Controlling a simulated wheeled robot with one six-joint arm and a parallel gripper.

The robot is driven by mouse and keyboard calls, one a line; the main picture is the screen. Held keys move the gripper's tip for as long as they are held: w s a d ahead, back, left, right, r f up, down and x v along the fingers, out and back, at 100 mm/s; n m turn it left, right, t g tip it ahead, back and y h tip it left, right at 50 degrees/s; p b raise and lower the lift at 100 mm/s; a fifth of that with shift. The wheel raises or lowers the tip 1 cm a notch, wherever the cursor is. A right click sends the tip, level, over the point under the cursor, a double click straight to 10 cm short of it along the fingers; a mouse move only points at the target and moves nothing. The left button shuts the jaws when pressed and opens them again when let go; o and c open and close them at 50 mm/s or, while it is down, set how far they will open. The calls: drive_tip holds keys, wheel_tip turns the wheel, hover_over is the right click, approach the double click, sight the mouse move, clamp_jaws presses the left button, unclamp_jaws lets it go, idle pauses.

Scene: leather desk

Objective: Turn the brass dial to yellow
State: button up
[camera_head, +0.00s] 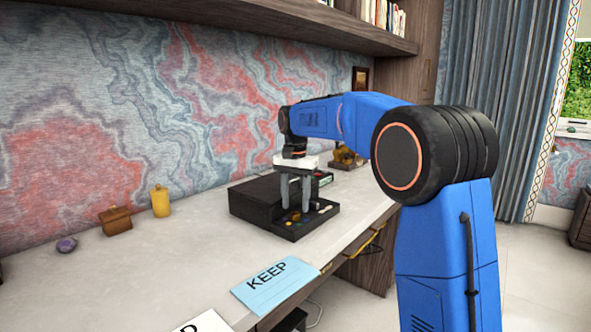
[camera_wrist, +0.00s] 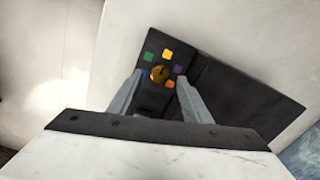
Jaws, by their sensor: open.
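The brass dial (camera_wrist: 159,74) is a small round knob on a black panel (camera_wrist: 145,103). My gripper (camera_wrist: 160,76) is open, pointing down, with one finger on each side of the dial. A gap shows between dial and fingers. Which colour the dial points at is too small to tell. In the head view my gripper (camera_head: 295,208) is over the front of the black device (camera_head: 255,198).
A blue KEEP card (camera_head: 275,284) lies at the desk's front edge, with part of a white card (camera_head: 203,323) beside it. A yellow canister (camera_head: 160,201), a brown box (camera_head: 116,220) and a purple stone (camera_head: 67,244) stand left. The desk between is clear.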

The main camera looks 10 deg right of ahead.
sight(296, 213)
wheel_tip(296, 213, up, 14)
drive_tip(key=shift+r, duration=0.2)
idle(0.4)
